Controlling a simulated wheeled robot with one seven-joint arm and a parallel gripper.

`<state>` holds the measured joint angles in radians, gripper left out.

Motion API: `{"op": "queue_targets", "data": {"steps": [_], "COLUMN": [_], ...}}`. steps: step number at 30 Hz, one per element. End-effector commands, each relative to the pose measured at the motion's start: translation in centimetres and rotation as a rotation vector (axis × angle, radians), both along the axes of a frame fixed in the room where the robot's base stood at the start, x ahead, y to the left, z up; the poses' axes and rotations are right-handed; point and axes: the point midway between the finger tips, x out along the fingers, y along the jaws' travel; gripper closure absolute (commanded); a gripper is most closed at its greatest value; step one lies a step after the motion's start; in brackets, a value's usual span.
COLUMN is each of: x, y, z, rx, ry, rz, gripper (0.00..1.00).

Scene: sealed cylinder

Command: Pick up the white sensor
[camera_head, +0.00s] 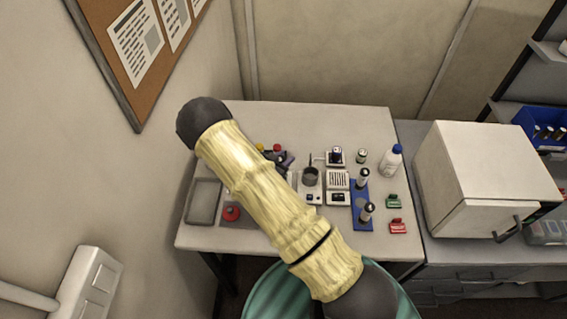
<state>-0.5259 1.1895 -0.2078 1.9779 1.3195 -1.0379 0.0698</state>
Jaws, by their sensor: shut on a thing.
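Several small white devices stand near the middle of the table. One is a white box (310,196) with a dark round part above it, close to my arm. Another is a white slotted block (338,180), and a white unit with a dark top (335,157) stands behind it. I cannot tell which is the white sensor. My cream-sleeved arm crosses the view from the bottom right to the upper left and covers part of the table. I cannot make out my gripper or what is in it; the arm seems to hide it.
A blue tray (361,218) with upright cylinders, a white bottle (391,160), and green (394,201) and red (398,226) blocks stand on the right. A grey tray (203,202) and red round item (232,212) lie left.

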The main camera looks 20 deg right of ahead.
Motion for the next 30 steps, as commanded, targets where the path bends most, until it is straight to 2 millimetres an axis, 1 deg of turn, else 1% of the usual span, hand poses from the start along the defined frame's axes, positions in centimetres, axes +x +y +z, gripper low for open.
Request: {"op": "queue_targets", "data": {"steps": [9,15,18,21,30], "x": [0.0,0.0,0.0,0.0,0.0], "y": [0.0,0.0,0.0,0.0,0.0], "z": [4.8,7.2,7.9,8.1,8.1], "rx": [0.003,0.0,0.0,-0.001,-0.001], "ry": [-0.003,-0.002,-0.002,0.0,0.001], "rz": [0.0,0.001,0.001,0.0,0.0], "gripper": [0.98,0.98,0.98,0.98,0.98]}}
